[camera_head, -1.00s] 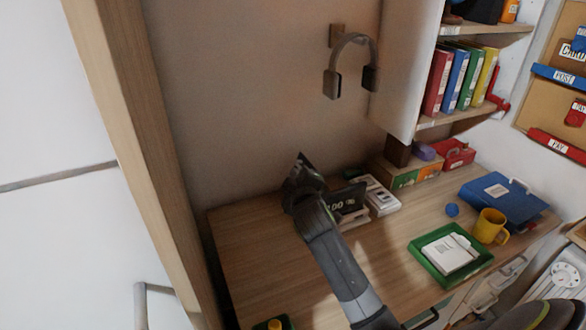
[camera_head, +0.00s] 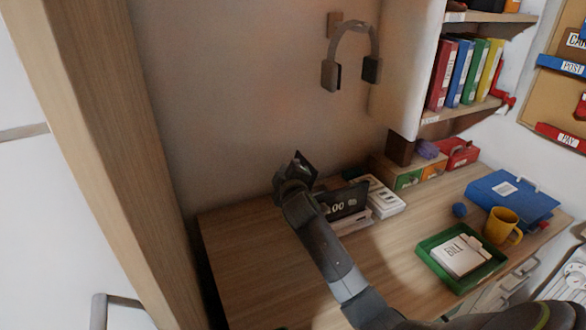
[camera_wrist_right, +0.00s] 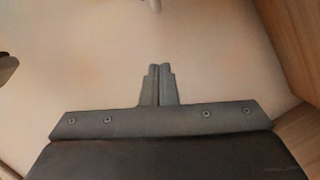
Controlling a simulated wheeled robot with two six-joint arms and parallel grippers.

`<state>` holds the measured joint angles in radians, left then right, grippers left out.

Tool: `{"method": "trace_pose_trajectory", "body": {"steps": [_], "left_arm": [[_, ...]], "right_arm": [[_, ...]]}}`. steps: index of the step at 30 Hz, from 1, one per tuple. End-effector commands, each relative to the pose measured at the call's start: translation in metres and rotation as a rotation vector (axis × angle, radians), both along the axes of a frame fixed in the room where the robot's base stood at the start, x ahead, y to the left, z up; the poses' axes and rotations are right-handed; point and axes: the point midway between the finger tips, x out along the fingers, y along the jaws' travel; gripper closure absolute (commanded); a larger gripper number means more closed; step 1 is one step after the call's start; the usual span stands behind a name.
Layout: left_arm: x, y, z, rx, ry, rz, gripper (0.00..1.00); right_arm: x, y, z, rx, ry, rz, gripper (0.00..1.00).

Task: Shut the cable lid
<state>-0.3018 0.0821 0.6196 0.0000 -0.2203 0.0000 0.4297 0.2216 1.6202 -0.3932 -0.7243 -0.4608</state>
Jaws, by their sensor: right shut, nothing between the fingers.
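My right gripper (camera_head: 302,165) is near the back left of the desk, in front of the brown wall. Its arm reaches up from the bottom of the head view. In the right wrist view its two fingers (camera_wrist_right: 158,68) are together with nothing between them, against the plain wall. I cannot make out a cable lid in either view. The desk (camera_head: 250,250) behind my arm and gripper is partly hidden. My left gripper is not in view.
A dark display clock (camera_head: 347,202) and a white slotted box (camera_head: 385,196) stand right of my arm. A green tray (camera_head: 430,262), yellow mug (camera_head: 501,226) and blue folder (camera_head: 515,200) are farther right. Headphones (camera_head: 330,76) hang above. A wooden post (camera_head: 115,150) stands left.

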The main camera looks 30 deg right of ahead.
Motion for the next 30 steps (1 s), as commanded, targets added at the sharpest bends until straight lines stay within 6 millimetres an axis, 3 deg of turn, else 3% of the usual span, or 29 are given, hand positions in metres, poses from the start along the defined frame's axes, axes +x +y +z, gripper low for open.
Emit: {"method": "trace_pose_trajectory", "body": {"steps": [10,18,30], "left_arm": [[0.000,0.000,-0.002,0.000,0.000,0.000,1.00],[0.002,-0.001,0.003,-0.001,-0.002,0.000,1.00],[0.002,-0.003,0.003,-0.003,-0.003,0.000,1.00]], "right_arm": [[0.045,-0.014,-0.007,-0.001,0.001,-0.001,1.00],[0.042,-0.043,-0.026,-0.001,0.003,0.000,1.00],[0.042,-0.047,-0.028,0.000,0.000,0.001,1.00]]}}
